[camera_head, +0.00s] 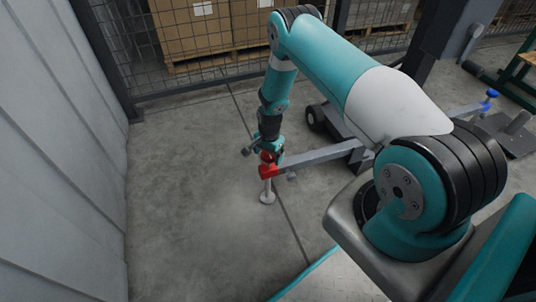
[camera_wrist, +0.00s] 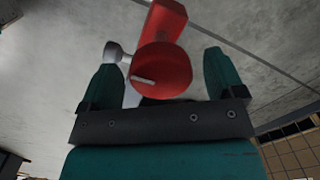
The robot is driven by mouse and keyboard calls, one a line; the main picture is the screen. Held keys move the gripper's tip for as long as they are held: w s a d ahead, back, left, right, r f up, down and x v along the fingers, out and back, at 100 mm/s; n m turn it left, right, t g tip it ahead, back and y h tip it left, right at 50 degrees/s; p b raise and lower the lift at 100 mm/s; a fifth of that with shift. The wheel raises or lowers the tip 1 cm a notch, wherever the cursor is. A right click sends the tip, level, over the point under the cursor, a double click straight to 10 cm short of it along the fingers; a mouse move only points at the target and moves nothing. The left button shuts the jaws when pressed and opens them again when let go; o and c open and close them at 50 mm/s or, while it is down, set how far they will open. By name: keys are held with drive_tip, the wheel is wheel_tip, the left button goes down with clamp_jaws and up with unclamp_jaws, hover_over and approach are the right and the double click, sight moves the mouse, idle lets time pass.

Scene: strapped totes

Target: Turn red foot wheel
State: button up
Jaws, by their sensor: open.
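The red foot wheel (camera_wrist: 162,70) is a round red knob with a pale mark on its face, in the middle of the wrist view. A red block (camera_wrist: 165,18) joins it behind. In the head view the red part (camera_head: 267,171) sits at the end of a grey outrigger beam, above a pale round foot (camera_head: 267,197) on the floor. My gripper (camera_wrist: 162,80) is open, one teal finger on each side of the wheel. A gap shows beside the right finger; whether the left finger touches is unclear. In the head view my gripper (camera_head: 267,150) points down over the red part and partly hides it.
The grey beam (camera_head: 320,155) runs right to a dark wheeled base (camera_head: 330,120). A blue knob (camera_head: 491,93) tops another beam end at the right. A wire fence (camera_head: 130,45) with boxes behind and a grey wall (camera_head: 60,150) bound the space. Floor left of the foot is clear.

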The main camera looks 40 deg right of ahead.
wheel_tip(320, 180, up, 17)
drive_tip(key=p, duration=0.5)
drive_tip(key=shift+d+r, duration=0.15)
drive_tip(key=shift+d, duration=0.1)
drive_tip(key=s+a+r+n+y, duration=0.1)
drive_tip(key=s+a+r+n, duration=0.25)
drive_tip(key=a+r, duration=0.35)
drive_tip(key=s+a+r+n+y, duration=0.15)
drive_tip(key=a+r+n, duration=0.25)
drive_tip(key=r, duration=0.5)
drive_tip(key=s+a+r+n, duration=0.3)
drive_tip(key=a+r, duration=0.3)
drive_tip(key=r, duration=0.2)
drive_tip(key=s+a+r+n, duration=0.2)
drive_tip(key=s+r+n, duration=0.2)
drive_tip(key=s, duration=0.3)
drive_tip(key=s+a+r+n+y, duration=0.1)
drive_tip(key=s+a+r+n, duration=0.2)
drive_tip(key=s, duration=0.4)
drive_tip(key=s+a+r+n, duration=0.2)
drive_tip(key=s+r+n, duration=0.2)
drive_tip(key=s, duration=0.3)
wheel_tip(320, 180, up, 26)
drive_tip(key=w+p, duration=0.1)
drive_tip(key=p, duration=2.6)
drive_tip(key=shift+a, duration=0.15)
